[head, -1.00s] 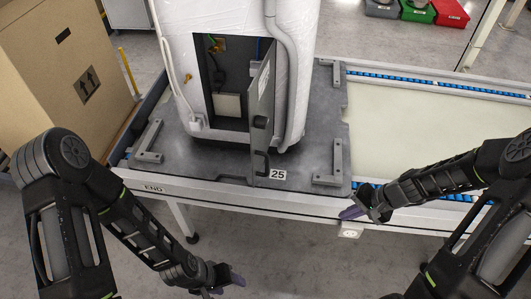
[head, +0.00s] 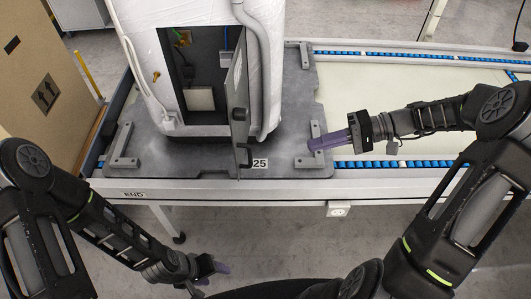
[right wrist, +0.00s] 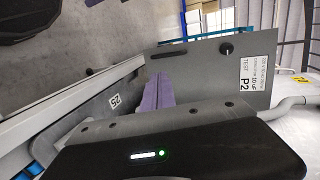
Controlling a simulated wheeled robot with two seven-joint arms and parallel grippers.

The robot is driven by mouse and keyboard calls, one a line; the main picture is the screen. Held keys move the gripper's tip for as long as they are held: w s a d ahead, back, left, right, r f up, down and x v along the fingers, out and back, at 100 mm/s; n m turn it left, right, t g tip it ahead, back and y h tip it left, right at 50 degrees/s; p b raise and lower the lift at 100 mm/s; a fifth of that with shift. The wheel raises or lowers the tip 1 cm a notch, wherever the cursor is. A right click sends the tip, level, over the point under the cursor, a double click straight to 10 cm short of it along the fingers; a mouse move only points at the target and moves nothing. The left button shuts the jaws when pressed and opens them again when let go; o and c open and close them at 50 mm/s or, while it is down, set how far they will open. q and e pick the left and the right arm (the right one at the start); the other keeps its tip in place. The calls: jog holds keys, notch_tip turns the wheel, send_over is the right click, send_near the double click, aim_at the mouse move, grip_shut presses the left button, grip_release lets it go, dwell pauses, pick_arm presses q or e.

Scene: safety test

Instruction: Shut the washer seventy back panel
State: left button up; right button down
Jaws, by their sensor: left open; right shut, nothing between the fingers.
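The white-wrapped washer (head: 195,12) stands on a grey board, its back opening showing dark inside with wiring and a pale box. The grey back panel (head: 238,100) is open, swung out from the right side of the opening towards me. The panel, with a "P2" label, also shows in the right wrist view (right wrist: 205,65). My right gripper (head: 318,143) is shut and empty, to the right of the panel and apart from it in the head view. Its purple fingers (right wrist: 156,97) appear in front of the panel in the wrist view. My left gripper (head: 215,269) is open and low, in front of the conveyor.
The grey board (head: 200,158) has raised corner brackets (head: 308,160) and a "25" tag. It rests on a conveyor with blue rollers (head: 400,163). A hose (head: 268,75) runs down the washer beside the panel. A cardboard box (head: 40,70) stands at the left.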

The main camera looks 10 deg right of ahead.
jog(key=r+x, duration=0.1)
jog(key=x, duration=1.2)
jog(key=shift+a, duration=0.45)
jog(key=shift+a+f+b, duration=0.15)
jog(key=shift+b, duration=0.25)
